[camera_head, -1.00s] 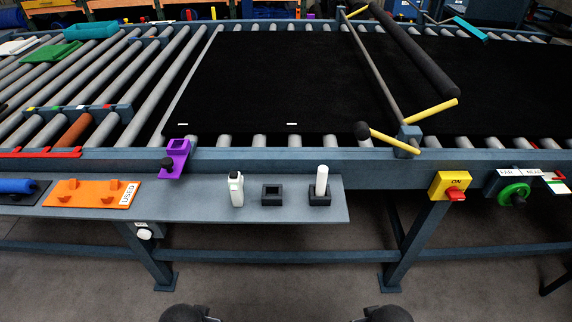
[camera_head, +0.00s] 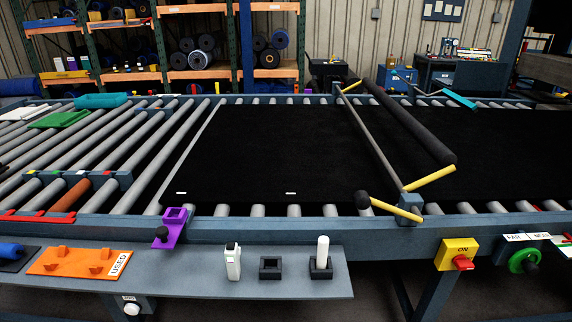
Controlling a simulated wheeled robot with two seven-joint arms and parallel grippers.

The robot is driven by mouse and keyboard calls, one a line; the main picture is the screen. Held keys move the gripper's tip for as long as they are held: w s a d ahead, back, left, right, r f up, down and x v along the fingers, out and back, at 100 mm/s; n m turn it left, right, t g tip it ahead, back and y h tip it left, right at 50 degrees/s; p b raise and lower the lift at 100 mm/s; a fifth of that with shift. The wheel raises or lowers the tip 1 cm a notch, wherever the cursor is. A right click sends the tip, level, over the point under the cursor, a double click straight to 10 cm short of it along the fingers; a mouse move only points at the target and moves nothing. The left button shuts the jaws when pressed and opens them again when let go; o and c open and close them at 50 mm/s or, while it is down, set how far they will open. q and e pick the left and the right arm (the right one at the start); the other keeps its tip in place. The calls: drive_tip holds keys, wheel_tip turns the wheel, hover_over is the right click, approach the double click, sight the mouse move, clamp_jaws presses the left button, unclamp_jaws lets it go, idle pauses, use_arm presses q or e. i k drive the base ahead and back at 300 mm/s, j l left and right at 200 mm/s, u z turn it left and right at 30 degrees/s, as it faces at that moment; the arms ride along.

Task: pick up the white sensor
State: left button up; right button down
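A white upright device with a dark top (camera_head: 233,262) stands on the grey shelf (camera_head: 200,284) along the front of the roller conveyor. Right of it is an empty black square holder (camera_head: 270,268). Farther right, a white rod (camera_head: 322,252) stands upright in a second black holder (camera_head: 320,271). I cannot tell for certain which of the two white things is the sensor. Neither of my grippers is in view.
A purple bracket (camera_head: 172,228) is fixed at the conveyor edge. An orange tray (camera_head: 78,262) marked USED lies on the shelf's left part. A yellow box with a red switch (camera_head: 457,254) is at the right. A black belt (camera_head: 260,150) covers the rollers behind the shelf.

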sight(232, 256)
drive_tip(key=k+j+z, duration=0.5)
drive_tip(key=k+z, duration=0.2)
drive_tip(key=k+j+z, duration=0.1)
drive_tip(key=k+z, duration=0.25)
drive_tip(key=k, duration=0.1)
